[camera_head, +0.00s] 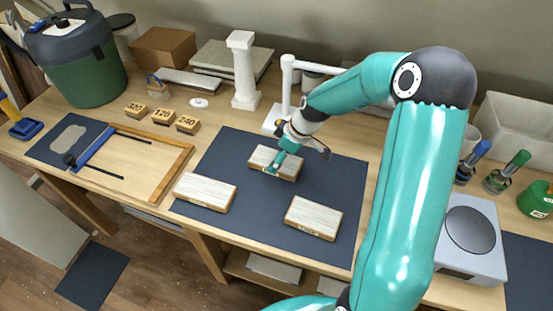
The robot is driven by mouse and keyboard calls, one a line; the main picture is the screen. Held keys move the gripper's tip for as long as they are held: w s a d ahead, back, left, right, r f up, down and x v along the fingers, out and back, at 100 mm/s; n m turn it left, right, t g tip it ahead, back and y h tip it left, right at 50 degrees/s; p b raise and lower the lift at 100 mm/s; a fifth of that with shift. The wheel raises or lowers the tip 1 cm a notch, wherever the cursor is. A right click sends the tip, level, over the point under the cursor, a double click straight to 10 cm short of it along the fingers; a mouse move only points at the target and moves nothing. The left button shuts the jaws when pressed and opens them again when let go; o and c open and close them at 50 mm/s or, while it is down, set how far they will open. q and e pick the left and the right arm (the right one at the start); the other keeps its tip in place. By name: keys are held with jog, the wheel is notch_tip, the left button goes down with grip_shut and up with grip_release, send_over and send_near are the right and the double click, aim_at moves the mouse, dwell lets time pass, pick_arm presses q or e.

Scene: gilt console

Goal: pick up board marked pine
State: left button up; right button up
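Three pale boards with wooden edges lie on a dark mat (335,172): a back board (262,155), a front left board (206,192) and a front right board (313,218). Small markings on their front edges are too small to read, so I cannot tell which is marked pine. My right gripper (299,160) is over the back board. Its fingers look spread apart, one over the board's top and one beyond its right end. Contact is unclear, and the gripper hides part of the board. My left gripper is not in view.
A white stand (287,85) and white column (243,72) stand behind the mat. Number blocks (163,116) and a wooden frame (150,178) are at left. A grey scale-like device (470,240) and brush jars (497,180) are at right. The mat between the front boards is clear.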

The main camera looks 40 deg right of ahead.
jog(key=shift+x, duration=1)
jog(key=c, duration=1.2)
jog(key=shift+r, duration=0.1)
